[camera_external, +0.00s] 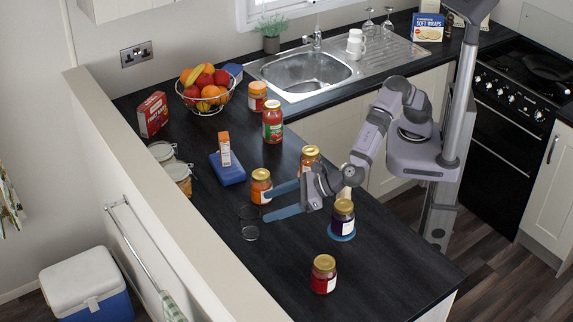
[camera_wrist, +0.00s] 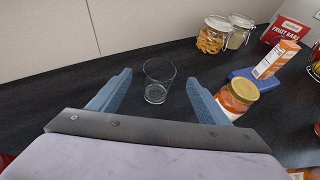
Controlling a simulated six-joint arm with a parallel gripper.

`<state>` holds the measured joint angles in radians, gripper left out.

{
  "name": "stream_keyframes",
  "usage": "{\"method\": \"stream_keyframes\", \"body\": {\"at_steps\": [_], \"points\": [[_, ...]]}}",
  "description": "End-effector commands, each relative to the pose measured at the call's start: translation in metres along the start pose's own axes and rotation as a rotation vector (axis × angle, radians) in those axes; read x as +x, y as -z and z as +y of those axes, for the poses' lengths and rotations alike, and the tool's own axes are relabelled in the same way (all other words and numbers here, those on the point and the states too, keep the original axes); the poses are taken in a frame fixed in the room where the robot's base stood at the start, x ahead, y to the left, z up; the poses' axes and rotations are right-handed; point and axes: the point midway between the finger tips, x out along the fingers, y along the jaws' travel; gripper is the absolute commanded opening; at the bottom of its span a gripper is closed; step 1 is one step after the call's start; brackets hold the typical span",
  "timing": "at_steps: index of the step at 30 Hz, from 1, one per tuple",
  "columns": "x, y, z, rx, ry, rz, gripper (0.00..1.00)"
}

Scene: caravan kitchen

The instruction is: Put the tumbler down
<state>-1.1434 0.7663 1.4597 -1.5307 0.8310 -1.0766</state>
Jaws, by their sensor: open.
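A clear glass tumbler (camera_external: 249,223) stands upright on the dark worktop (camera_external: 290,262). In the wrist view the tumbler (camera_wrist: 157,81) is upright beyond my fingertips, lined up with the gap between them. My gripper (camera_external: 281,200) is open and low over the worktop, pointing left toward the tumbler. Its two blue fingers are spread and empty in the wrist view (camera_wrist: 158,88). The tumbler looks apart from both fingers. In the external view the glass is faint and its rim is hard to make out.
An orange-brown jar (camera_external: 261,187) stands close beside one finger and shows in the wrist view (camera_wrist: 237,97). A dark jar (camera_external: 343,218) stands on a blue coaster, and a red jar (camera_external: 324,274) is nearer the front. A blue block (camera_external: 228,170) carries a small carton (camera_external: 224,149).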

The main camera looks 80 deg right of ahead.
Motion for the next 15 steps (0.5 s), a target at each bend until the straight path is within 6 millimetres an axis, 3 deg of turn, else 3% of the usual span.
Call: {"method": "stream_keyframes", "body": {"at_steps": [6, 15], "points": [[-0.035, 0.002, 0.000, 0.002, -0.003, 0.000, 0.70], [-0.057, 0.001, 0.000, 0.000, -0.001, 0.001, 0.70]]}}
